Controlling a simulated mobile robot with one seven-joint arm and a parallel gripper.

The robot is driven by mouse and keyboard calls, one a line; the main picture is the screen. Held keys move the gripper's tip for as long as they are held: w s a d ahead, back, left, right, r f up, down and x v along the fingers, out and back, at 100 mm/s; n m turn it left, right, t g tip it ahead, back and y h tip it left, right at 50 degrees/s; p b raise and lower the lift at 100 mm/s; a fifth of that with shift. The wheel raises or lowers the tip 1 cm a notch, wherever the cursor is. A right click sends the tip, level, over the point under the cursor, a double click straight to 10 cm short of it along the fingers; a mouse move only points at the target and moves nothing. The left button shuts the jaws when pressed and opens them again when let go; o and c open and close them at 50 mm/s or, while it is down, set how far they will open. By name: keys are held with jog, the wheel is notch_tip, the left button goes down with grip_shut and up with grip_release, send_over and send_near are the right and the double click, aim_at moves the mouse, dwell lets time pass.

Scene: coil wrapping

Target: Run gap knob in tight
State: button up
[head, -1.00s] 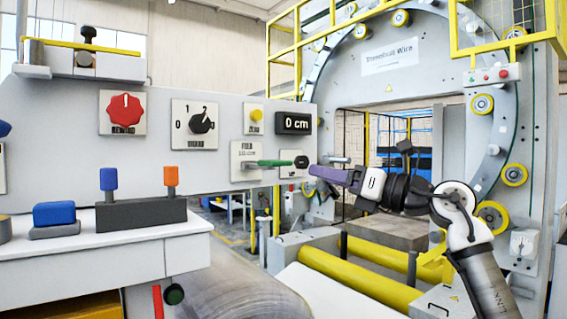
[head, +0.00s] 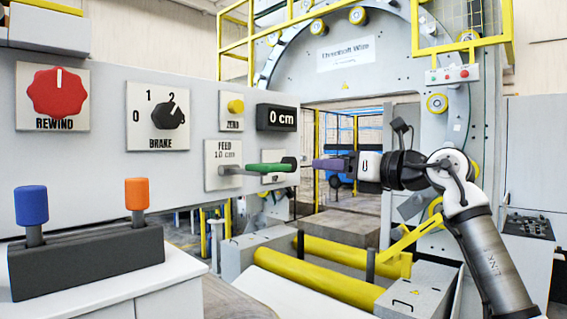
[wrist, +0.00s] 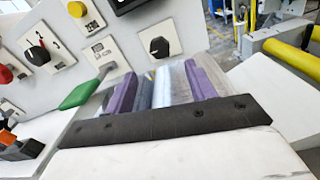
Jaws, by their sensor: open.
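No label reading "gap" is legible. A black knob (wrist: 160,47) sits on a pale plate in the wrist view, beyond my fingertips. My gripper (head: 320,165) has purple fingers and points left at that end of the panel. In the wrist view my gripper (wrist: 160,83) is open, its two fingers apart with nothing between them. The knob stands off the fingertips, roughly in line with the gap between them.
The green feed lever (head: 265,169) sticks out from the panel beside my gripper. The brake knob (head: 168,115), red rewind knob (head: 57,92), yellow zero button (head: 235,106) and "0 cm" display (head: 277,117) are further left. Yellow rollers (head: 320,280) lie below.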

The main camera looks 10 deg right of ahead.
jog(key=p+x, duration=0.3)
jog(key=x, duration=0.9)
jog(key=shift+w+a+p, duration=0.1)
jog(key=shift+p, duration=0.3)
jog(key=c, duration=1)
jog(key=shift+o, duration=0.2)
